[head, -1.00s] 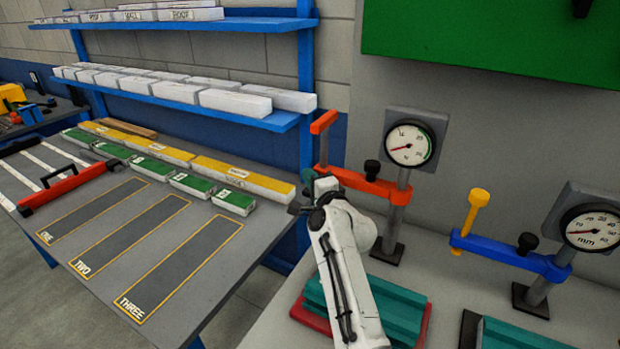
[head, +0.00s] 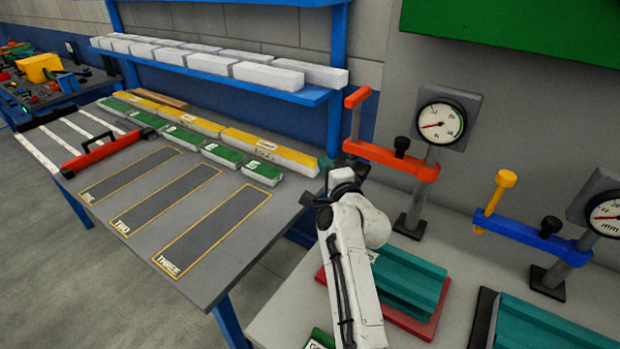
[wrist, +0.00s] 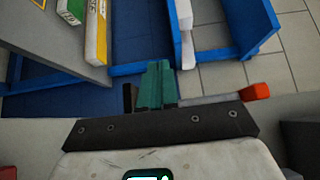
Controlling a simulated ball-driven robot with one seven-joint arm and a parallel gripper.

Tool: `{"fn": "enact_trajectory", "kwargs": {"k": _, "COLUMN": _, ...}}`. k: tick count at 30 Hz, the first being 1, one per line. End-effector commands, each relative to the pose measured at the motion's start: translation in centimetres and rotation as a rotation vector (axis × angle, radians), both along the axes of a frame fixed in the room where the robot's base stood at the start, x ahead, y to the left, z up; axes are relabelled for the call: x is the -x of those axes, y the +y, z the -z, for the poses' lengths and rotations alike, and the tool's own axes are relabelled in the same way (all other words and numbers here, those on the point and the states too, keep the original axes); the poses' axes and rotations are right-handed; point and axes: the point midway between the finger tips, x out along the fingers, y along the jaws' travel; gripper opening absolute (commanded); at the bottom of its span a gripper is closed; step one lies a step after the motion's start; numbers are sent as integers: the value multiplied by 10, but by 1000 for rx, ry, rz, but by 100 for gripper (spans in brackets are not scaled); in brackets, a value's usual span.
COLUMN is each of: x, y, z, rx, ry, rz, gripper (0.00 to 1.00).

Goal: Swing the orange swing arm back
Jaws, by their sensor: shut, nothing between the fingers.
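The orange swing arm (head: 392,160) reaches left from a grey post under a dial gauge (head: 441,122), with an upright orange handle (head: 356,98) at its left end and a black knob near the post. My gripper (head: 326,170) is just below and left of that end in the head view, partly hidden by my wrist; contact cannot be told. In the wrist view its teal fingers (wrist: 156,84) are together with nothing between them. An orange-red tip (wrist: 255,92) shows to their right, perhaps part of the swing arm.
A blue swing arm (head: 520,236) with a yellow handle stands to the right. Teal blocks (head: 410,280) lie on red and dark bases in front. A bench (head: 120,225) with marked strips and green and yellow boxes is at left, below a blue shelf (head: 225,85).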

Motion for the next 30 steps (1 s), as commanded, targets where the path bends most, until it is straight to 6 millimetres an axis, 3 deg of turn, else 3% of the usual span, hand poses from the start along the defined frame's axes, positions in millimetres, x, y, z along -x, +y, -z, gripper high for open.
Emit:
{"fn": "enact_trajectory", "kwargs": {"k": 6, "x": 30, "y": 21, "z": 0, "rx": 2, "ry": 0, "rz": -4, "gripper": 0}}
{"fn": "enact_trajectory", "kwargs": {"k": 12, "x": 47, "y": 31, "z": 0, "rx": 1, "ry": 1, "rz": -3, "gripper": 0}}
{"fn": "enact_trajectory", "kwargs": {"k": 30, "x": 52, "y": 34, "z": 0, "rx": 1, "ry": 1, "rz": -1, "gripper": 0}}
